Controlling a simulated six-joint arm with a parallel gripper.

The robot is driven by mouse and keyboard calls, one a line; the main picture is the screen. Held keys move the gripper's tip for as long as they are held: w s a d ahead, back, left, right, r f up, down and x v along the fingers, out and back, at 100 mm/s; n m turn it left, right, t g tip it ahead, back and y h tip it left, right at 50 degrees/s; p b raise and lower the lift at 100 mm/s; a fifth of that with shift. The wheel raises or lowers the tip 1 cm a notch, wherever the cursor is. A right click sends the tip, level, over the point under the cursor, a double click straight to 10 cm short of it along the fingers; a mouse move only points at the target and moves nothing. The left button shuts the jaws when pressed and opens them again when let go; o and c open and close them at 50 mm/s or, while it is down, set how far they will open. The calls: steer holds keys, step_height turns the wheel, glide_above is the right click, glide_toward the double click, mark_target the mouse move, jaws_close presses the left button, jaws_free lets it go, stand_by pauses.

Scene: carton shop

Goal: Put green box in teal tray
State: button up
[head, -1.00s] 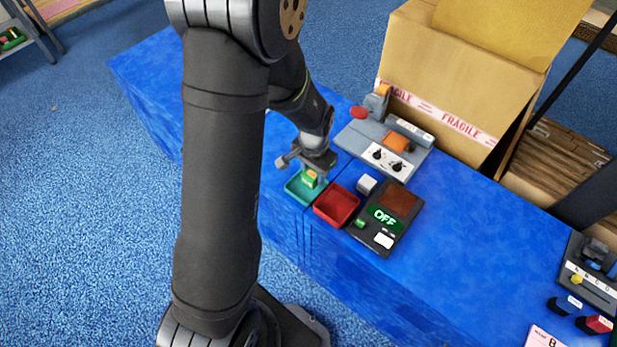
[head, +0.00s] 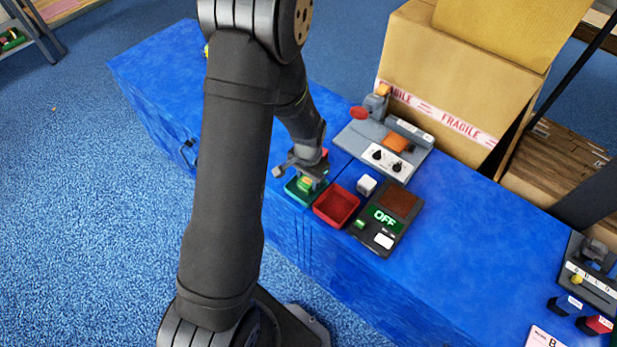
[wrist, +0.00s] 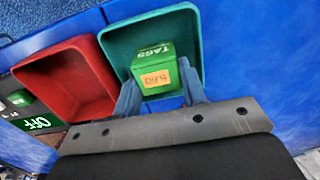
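The green box (wrist: 153,62) has "TAGS" lettering and an orange label. In the wrist view it stands between my gripper's two fingers (wrist: 159,92), which appear to touch its sides. It is within the walls of the teal tray (wrist: 120,44). In the head view the green box (head: 305,183) shows just under my gripper (head: 307,178), low in the teal tray (head: 293,192). Whether its base touches the tray floor is hidden.
An empty red tray (head: 336,205) stands close beside the teal tray. Right of it are a white cube (head: 366,185) and a dark scale reading OFF (head: 384,217). A grey device with knobs (head: 383,145) and a large carton (head: 455,85) stand behind.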

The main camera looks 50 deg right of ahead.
mark_target(308, 179)
steer(key=o, duration=0.4)
steer(key=shift+r, duration=0.1)
step_height(308, 179, up, 12)
stand_by(0.5)
step_height(308, 179, down, 12)
steer(key=shift+f, duration=0.1)
steer(key=shift+r, duration=1.55)
